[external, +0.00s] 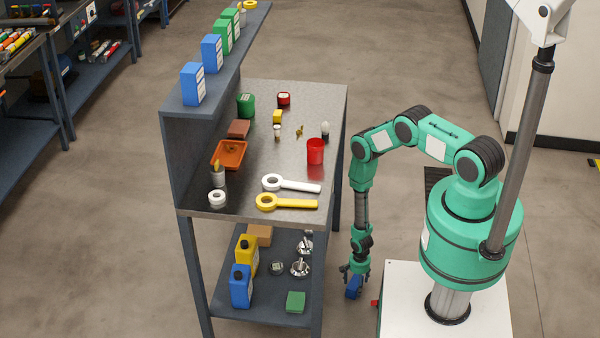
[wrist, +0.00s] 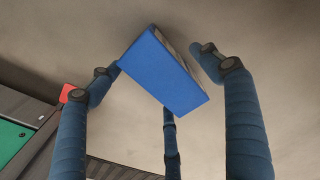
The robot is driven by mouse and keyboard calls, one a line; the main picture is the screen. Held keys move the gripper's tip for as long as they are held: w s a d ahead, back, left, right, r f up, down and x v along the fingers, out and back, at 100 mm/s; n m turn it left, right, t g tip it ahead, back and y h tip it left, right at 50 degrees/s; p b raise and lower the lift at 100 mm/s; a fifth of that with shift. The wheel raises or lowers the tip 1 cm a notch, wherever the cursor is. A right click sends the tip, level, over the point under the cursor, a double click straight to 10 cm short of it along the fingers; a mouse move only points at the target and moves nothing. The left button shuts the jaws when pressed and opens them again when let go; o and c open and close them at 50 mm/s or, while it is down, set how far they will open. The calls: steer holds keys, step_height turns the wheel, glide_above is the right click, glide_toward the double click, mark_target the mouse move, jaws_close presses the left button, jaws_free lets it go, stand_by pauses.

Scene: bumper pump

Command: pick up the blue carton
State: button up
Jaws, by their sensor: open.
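My gripper (external: 356,273) points down in the external view, to the right of the workbench and below its worktop. A blue carton (external: 354,287) is at its fingertips. In the wrist view the carton (wrist: 162,75) is tilted between the open fingers, with a blue face toward the camera and a pale printed side at right. The left fingertip (wrist: 100,78) appears close to or against one edge. The right fingertip (wrist: 215,55) looks apart from it. A third finger (wrist: 170,130) is partly behind the carton. I cannot tell whether anything supports the carton from below.
The workbench (external: 300,228) stands left of my arm, with tools and containers on top. Its lower shelf (external: 262,312) holds bottles and small parts. Two more blue cartons (external: 192,84) (external: 212,53) stand on the upper shelf. Open floor (external: 430,60) lies behind.

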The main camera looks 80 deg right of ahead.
mark_target(357, 282)
steer(key=c, duration=1.5)
steer(key=shift+r+p, duration=1.55)
steer(key=shift+r, duration=3.45)
steer(key=shift+w+d+r, duration=0.1)
